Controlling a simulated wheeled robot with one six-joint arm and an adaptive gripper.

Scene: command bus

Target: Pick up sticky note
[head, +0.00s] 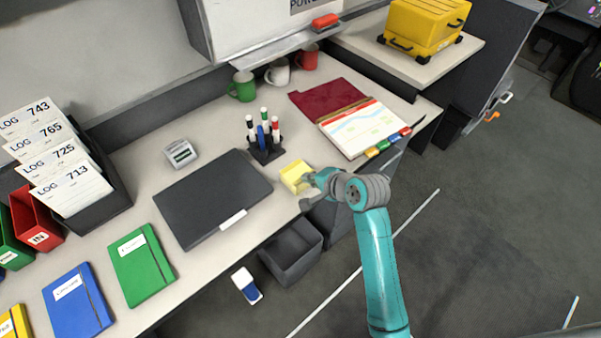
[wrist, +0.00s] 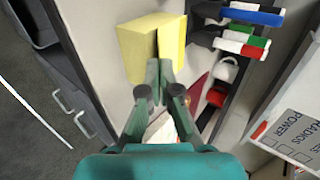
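The yellow sticky note pad (head: 296,175) is at the front edge of the desk, right of the black laptop-like case. My gripper (head: 316,181) is at its right side, touching or very close. In the wrist view the yellow note (wrist: 172,45) lies at my gripper's fingertips (wrist: 159,68), which are close together. A lighter yellow face runs down into the narrow gap between the fingertips, so they appear shut on it. The fingertips cover its lower part. I cannot tell whether it is clear of the desk.
A black pen holder (head: 266,151) with several markers stands behind the note. A dark closed case (head: 210,197) lies to the left. A grey bin (head: 291,251) is below the desk edge.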

